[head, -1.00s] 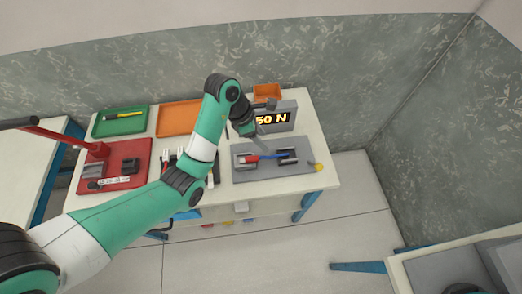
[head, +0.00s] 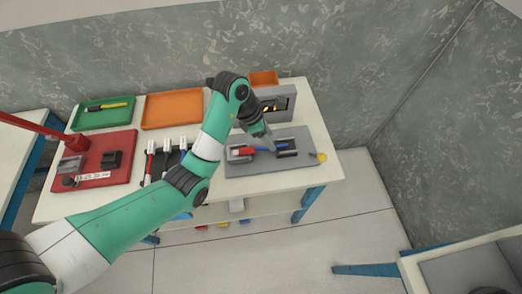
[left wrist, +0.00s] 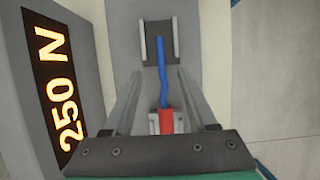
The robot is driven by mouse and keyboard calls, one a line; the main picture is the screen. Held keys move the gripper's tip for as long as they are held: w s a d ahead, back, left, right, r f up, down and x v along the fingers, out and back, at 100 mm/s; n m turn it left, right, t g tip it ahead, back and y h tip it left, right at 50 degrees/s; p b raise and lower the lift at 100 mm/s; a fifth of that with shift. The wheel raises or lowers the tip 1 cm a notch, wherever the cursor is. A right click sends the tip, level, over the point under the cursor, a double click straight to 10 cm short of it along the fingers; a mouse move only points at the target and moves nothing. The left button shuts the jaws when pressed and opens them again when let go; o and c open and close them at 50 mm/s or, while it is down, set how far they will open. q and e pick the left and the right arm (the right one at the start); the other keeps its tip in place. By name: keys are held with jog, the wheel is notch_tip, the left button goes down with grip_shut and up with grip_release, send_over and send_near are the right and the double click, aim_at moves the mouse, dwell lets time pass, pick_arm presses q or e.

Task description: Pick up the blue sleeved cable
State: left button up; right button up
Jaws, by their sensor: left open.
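A cable with a blue sleeve (head: 270,148) and a red end (head: 243,152) lies across two holders on a grey board. The left wrist view shows its blue length (left wrist: 161,70) running from a dark holder (left wrist: 159,45) to the red part (left wrist: 166,121). My left gripper (head: 272,146) is over the board. In the left wrist view its two fingers (left wrist: 160,74) are open, one on each side of the blue length, with gaps between. Whether the fingertips reach down to cable height I cannot tell. My right gripper is not in view.
The display block (left wrist: 55,85) reading 250 N stands close behind the board (head: 240,167). A yellow knob (head: 321,157) is at the board's right. Green (head: 85,118), orange (head: 150,122) and red (head: 115,176) trays and a rack of cables (head: 165,160) lie to the left.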

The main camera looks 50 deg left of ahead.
pick_arm(q)
jog(key=x, duration=0.1)
jog(key=b+x, duration=0.1)
jog(key=x, duration=0.1)
jog(key=shift+s+d+f, duration=0.1)
jog(key=shift+s+f, duration=0.1)
jog(key=shift+f, duration=0.1)
jog(key=shift+w, duration=0.15)
jog(key=shift+f+p, duration=0.2)
jog(key=shift+p, duration=0.25)
dwell(0.3)
grip_shut()
